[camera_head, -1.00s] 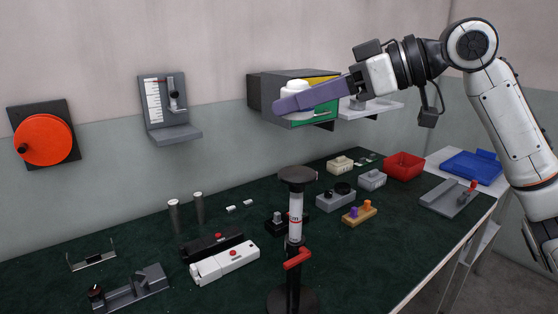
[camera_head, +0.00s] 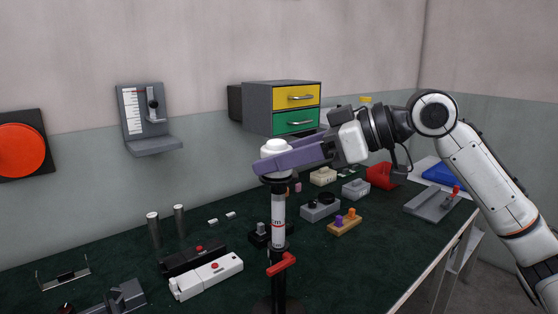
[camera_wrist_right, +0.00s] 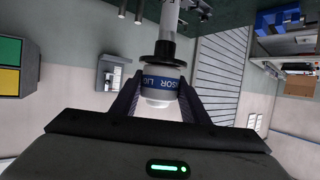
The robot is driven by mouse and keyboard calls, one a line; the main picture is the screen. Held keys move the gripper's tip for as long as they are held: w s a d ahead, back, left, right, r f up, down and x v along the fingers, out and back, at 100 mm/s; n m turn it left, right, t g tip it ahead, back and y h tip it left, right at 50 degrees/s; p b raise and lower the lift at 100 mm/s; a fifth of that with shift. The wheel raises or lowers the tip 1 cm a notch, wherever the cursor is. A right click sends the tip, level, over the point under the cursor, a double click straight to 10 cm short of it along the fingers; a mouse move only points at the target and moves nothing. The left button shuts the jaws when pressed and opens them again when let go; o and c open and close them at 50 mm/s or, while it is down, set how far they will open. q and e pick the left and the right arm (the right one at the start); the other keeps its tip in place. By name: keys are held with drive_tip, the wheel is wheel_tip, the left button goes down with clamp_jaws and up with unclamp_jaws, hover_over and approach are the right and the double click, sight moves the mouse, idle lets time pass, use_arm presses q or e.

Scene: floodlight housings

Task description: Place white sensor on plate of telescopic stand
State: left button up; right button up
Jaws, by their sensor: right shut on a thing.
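The white sensor (camera_head: 277,147) is a short round white piece, held between the purple fingers of my right gripper (camera_head: 272,160). The telescopic stand (camera_head: 278,222) has a dark column, a white sleeve and a red lever (camera_head: 281,264). Its dark round plate (camera_head: 275,179) lies right below the sensor and fingers, partly hidden by them. The sensor looks lined up over the plate; I cannot tell whether they touch. My left gripper is out of view.
Behind the stand are a drawer cabinet (camera_head: 284,108) with yellow and green fronts and a wall gauge (camera_head: 147,118). On the dark green table are a white-and-black device (camera_head: 206,275), grey blocks (camera_head: 320,206) and a red bin (camera_head: 380,176).

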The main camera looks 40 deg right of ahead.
drive_tip(key=shift+r, duration=0.1)
drive_tip(key=o, duration=1.3)
drive_tip(key=shift+f, duration=0.2)
drive_tip(key=shift+o, duration=0.2)
drive_tip(key=shift+r, duration=0.25)
drive_tip(key=b+v, duration=0.4)
drive_tip(key=v, duration=0.8)
